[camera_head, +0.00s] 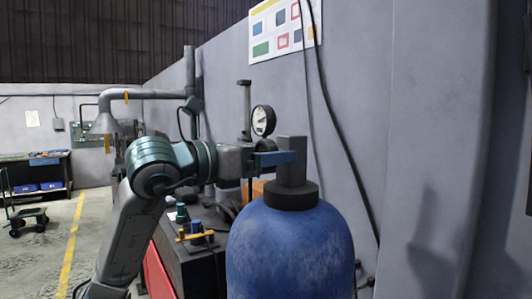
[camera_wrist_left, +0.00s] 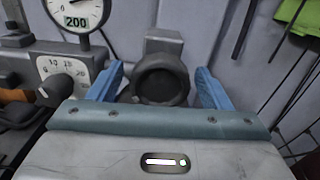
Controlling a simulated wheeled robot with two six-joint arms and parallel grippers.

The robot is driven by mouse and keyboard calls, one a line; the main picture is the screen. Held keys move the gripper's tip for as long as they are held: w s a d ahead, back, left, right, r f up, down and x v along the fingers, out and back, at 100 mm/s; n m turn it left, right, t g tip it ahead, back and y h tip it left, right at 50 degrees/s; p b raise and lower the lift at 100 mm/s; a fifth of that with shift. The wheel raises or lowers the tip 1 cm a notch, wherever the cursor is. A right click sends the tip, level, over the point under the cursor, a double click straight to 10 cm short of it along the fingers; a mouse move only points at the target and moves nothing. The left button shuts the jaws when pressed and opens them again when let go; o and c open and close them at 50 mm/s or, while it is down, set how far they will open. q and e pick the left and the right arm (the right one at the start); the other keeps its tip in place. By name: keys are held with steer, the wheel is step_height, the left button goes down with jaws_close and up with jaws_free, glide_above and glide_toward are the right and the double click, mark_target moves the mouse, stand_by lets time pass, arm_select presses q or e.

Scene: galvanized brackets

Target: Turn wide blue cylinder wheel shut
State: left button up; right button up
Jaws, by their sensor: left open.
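The wide blue cylinder (camera_head: 290,255) stands upright in the head view, with a black collar (camera_head: 291,196) and a grey valve block (camera_head: 292,150) on top. In the left wrist view the dark round wheel (camera_wrist_left: 160,82) sits on the grey block (camera_wrist_left: 163,42), facing the camera. My left gripper (camera_head: 286,158) is at the valve block, its near blue finger overlapping it. In the wrist view the open gripper (camera_wrist_left: 165,85) has one finger on each side of the wheel, with gaps visible. Whether the fingers touch the wheel cannot be told. My right gripper is not in view.
A round gauge (camera_head: 263,120) stands just behind my left gripper. In the wrist view a grey unit with a black knob (camera_wrist_left: 55,90) is close on the left. A cluttered red bench (camera_head: 158,275) is left of the cylinder. Dark cables hang on the wall to the right.

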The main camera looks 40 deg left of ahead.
arm_select(q)
steer(key=shift+c, duration=0.2)
steer(key=c, duration=0.9)
steer(key=shift+c, duration=0.2)
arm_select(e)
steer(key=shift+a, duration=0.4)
